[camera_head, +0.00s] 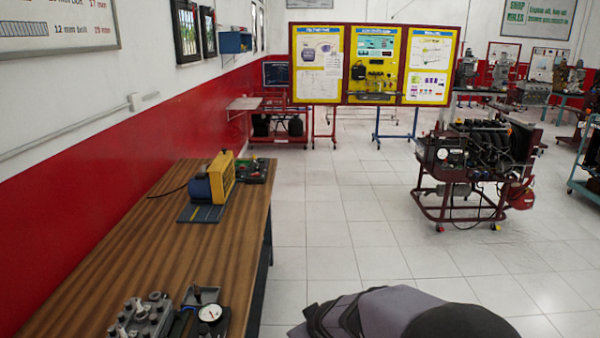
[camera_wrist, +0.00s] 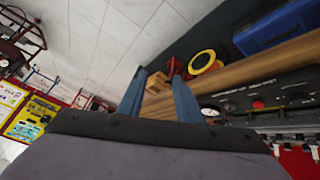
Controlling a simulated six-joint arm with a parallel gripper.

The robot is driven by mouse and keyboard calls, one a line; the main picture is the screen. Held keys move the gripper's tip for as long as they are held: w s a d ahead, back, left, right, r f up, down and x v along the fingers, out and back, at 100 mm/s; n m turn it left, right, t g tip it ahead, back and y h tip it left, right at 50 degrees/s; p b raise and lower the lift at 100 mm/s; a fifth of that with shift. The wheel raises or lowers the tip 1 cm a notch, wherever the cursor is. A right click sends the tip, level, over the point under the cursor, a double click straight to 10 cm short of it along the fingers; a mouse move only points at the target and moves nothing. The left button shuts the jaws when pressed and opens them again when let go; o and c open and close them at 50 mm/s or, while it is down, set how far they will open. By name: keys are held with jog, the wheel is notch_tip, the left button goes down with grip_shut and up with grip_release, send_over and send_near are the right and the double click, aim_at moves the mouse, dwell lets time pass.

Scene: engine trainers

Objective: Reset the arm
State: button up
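My gripper (camera_wrist: 159,76) shows in the wrist view as two blue-grey fingers, set apart with nothing held between them. The gripper is open. Past the fingertips lie a small wooden block or crate (camera_wrist: 158,83) and a yellow ring-shaped thing (camera_wrist: 203,62), both apart from the fingers as far as I can tell. In the head view, only a grey and black part of my arm (camera_head: 400,314) shows at the bottom edge. The gripper itself is not visible there.
A wooden workbench (camera_head: 130,240) runs along the red wall at left. It bears a yellow and blue machine (camera_head: 213,181), a metal block (camera_head: 143,318) and a dial gauge (camera_head: 210,313). An engine trainer (camera_head: 475,165) stands at right. The tiled floor between is clear.

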jog(key=s+d+f+m+g+h, duration=0.1)
jog(key=s+d+m+g+h, duration=0.15)
jog(key=s+d, duration=0.6)
jog(key=s+d+f+m+g, duration=0.1)
jog(key=s+d+m+g, duration=0.1)
jog(key=s, duration=0.6)
jog(key=s+d+f+m+g, duration=0.1)
jog(key=s+d+m+g, duration=0.1)
jog(key=s, duration=0.6)
jog(key=shift+s+g+y, duration=0.2)
jog(key=shift+g+y, duration=0.15)
jog(key=shift+y, duration=0.1)
